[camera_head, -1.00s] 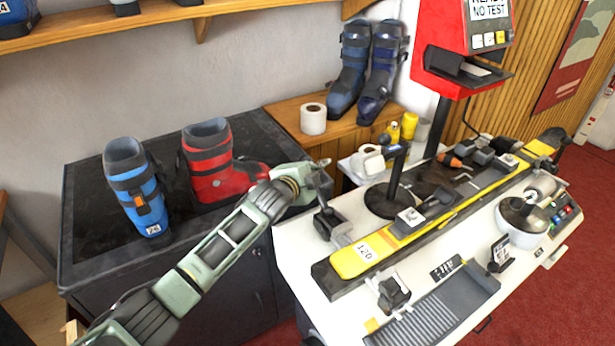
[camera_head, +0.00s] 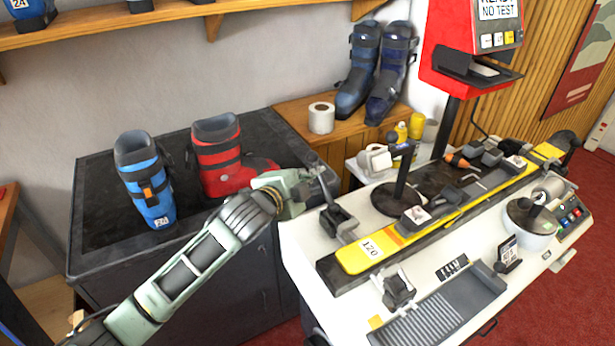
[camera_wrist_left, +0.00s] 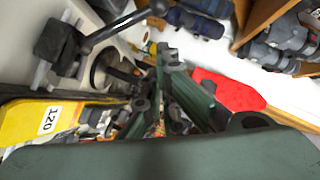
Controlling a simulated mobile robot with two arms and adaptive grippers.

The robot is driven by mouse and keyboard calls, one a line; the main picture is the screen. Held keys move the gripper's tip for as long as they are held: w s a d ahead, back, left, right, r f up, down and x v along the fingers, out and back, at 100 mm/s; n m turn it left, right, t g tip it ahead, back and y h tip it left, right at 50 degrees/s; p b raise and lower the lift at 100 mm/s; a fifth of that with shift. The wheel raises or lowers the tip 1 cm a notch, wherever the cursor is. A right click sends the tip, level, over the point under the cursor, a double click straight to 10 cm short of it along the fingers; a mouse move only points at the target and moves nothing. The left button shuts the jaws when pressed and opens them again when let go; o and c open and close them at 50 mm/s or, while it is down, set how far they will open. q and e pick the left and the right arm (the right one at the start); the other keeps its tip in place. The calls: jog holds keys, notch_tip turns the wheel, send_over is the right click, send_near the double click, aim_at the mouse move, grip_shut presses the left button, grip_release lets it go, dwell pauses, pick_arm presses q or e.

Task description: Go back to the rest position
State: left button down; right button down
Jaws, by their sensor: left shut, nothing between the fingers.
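My left arm comes in from the lower left in the head view. Its gripper (camera_head: 322,178) is in the air between the dark boot table and the white binding bench, near the black clamp (camera_head: 338,220) at the bench's left end. The gripper is shut and holds nothing. In the left wrist view its fingers (camera_wrist_left: 170,88) show in the middle, with the yellow ski (camera_wrist_left: 25,122) to their left and a red surface (camera_wrist_left: 230,92) to their right. My right gripper is in neither view.
A blue boot (camera_head: 148,185) and a red boot (camera_head: 218,155) stand on the dark table (camera_head: 100,240). The yellow ski (camera_head: 368,252) lies along the white bench (camera_head: 300,255). A paper roll (camera_head: 321,118) and dark boots (camera_head: 360,70) stand on the wooden shelf behind.

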pick_arm(q)
jog(key=shift+s, duration=0.15)
jog(key=s+a+f+n+g+y, duration=0.1)
jog(key=s+a+f+n, duration=0.2)
jog(key=f, duration=0.9)
jog(key=a+f+n+g+y, duration=0.15)
jog(key=a+f, duration=0.35)
jog(key=f, duration=0.7)
jog(key=s+a+f+n+g+y+b, duration=0.1)
jog(key=s+a+f+n+g, duration=0.15)
jog(key=s+f, duration=0.6)
jog(key=s+a+f+n+g+y+b, duration=0.1)
jog(key=s+a+f+n, duration=0.35)
jog(key=f, duration=0.75)
jog(key=s+a+f+n+g+y, duration=0.1)
jog(key=s+f+g, duration=0.1)
jog(key=s+f, duration=0.7)
jog(key=s+a+f+g, duration=0.1)
jog(key=s+f, duration=0.5)
jog(key=s, duration=0.7)
jog(key=s+f+n+g, duration=0.1)
jog(key=s+f, duration=0.1)
jog(key=s, duration=0.9)
jog(key=s+a+f+n+g, duration=0.1)
jog(key=s+f+n+g, duration=0.1)
jog(key=s, duration=0.9)
jog(key=shift+a+f+b, duration=0.2)
jog(key=shift+f+b, duration=0.1)
jog(key=shift+f, duration=0.5)
